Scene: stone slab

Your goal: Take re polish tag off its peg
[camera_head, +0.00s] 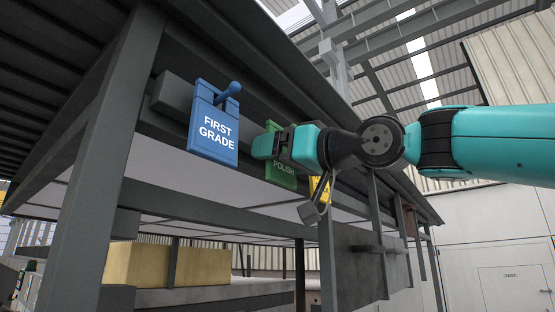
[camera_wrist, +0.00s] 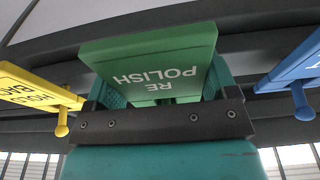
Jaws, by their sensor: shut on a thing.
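The green RE POLISH tag (camera_head: 283,174) is in the middle of the head view, between a blue tag and a yellow one, partly covered by my gripper (camera_head: 274,143). In the wrist view the tag (camera_wrist: 150,50) appears upside down, large and close. My gripper (camera_wrist: 160,92) is shut on it, with a teal finger at each side. The tag's peg is hidden, so I cannot tell whether the tag still hangs on it.
The blue FIRST GRADE tag (camera_head: 212,130) hangs on a blue peg (camera_head: 232,89) to the left. The yellow tag (camera_head: 320,189) hangs just right; it also shows in the wrist view (camera_wrist: 30,90). A dark beam (camera_head: 172,97) runs behind the tags. A grey post (camera_head: 120,150) stands at left.

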